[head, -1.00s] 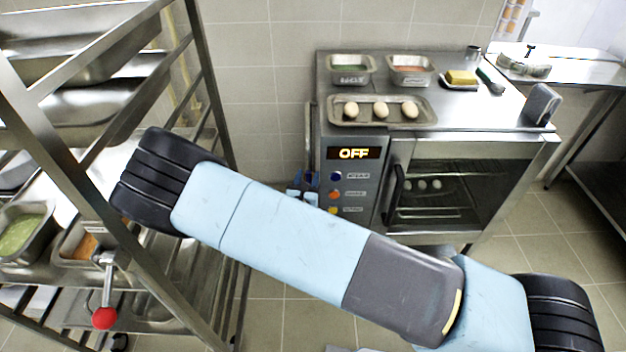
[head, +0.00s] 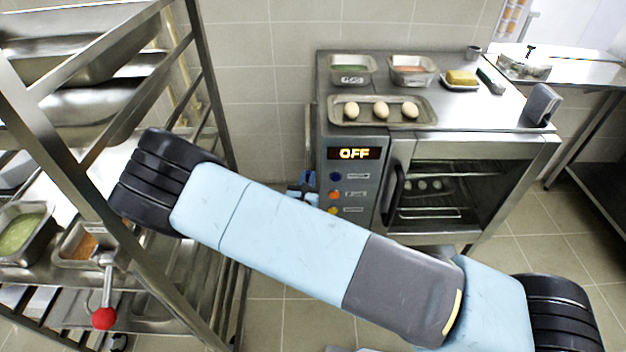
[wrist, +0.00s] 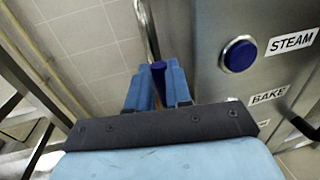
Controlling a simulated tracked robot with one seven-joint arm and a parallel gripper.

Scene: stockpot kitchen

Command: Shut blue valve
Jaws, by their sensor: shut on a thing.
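The blue valve is a small dark blue handle (wrist: 158,68) between my fingertips in the wrist view. It sits by the pipe at the left side of the steel oven. My gripper (wrist: 157,78) is shut on it, with one light blue finger on each side. In the head view, the valve (head: 308,177) shows only as a small blue patch at the oven's left edge. My gripper (head: 302,191) is there too, mostly hidden behind my arm.
The oven (head: 470,145) shows "OFF" on its display (head: 355,153). A blue STEAM button (wrist: 240,54) is right of my gripper. A metal rack (head: 110,140) with trays stands at left. A tray of eggs (head: 388,122) lies on the oven.

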